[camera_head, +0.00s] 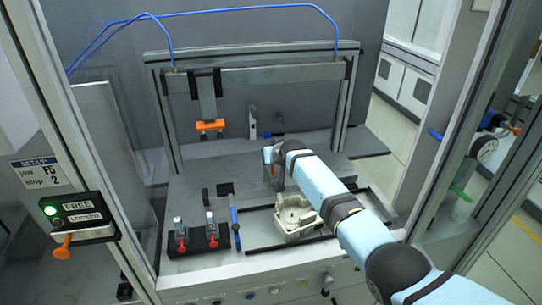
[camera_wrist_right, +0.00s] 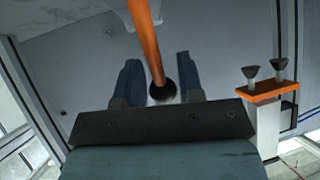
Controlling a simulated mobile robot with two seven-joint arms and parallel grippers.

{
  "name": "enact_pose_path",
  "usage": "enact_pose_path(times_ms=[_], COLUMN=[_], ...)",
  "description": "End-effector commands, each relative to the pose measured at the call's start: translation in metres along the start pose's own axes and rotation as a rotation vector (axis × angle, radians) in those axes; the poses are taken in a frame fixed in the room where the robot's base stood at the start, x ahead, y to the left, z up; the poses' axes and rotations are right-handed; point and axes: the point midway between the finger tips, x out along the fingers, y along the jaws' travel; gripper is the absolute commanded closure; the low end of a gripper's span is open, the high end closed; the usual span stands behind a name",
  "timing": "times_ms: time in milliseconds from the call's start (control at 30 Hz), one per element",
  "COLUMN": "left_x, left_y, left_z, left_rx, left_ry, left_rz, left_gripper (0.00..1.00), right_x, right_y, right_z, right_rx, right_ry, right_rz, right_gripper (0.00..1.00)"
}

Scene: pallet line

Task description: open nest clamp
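The pale nest (camera_head: 291,222) sits on the fixture's bed, partly hidden by my right arm. The clamp's orange lever (camera_wrist_right: 147,42) shows in the right wrist view, ending in a dark round tip (camera_wrist_right: 163,93). A small orange part of it shows by the wrist in the head view. My right gripper (camera_wrist_right: 156,72) is open, its two dark blue fingers on either side of the lever. Gaps show between lever and fingers. In the head view my right gripper (camera_head: 275,168) is over the back of the nest, mostly hidden by its own wrist. My left gripper is not in view.
An orange bracket (camera_head: 210,126) hangs from the crossbar; it shows with two dark cups in the wrist view (camera_wrist_right: 272,91). A black block with two red-handled toggles (camera_head: 197,239) stands left of the nest. A FREE/LOCKED box (camera_head: 78,216) with a green light is at left.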

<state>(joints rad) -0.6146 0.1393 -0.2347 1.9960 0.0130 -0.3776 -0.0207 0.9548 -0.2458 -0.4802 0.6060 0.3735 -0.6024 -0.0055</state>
Motion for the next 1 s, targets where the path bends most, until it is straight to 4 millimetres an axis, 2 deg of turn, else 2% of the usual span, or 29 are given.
enact_pose_path(times_ms=[167, 367, 1000], left_x=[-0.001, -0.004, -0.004], left_y=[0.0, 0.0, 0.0], left_z=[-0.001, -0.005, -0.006], left_rx=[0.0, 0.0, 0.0], left_ry=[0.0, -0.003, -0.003], left_rz=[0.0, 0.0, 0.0], left_gripper=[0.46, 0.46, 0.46], right_x=[-0.003, -0.021, -0.125], right_y=[0.0, 0.001, 0.001], right_z=[-0.002, -0.001, 0.0], right_rx=[0.0, -0.001, 0.0], right_ry=[0.003, 0.002, 0.002], right_rz=[-0.001, -0.001, 0.0], right_gripper=[0.65, 0.65, 0.65])
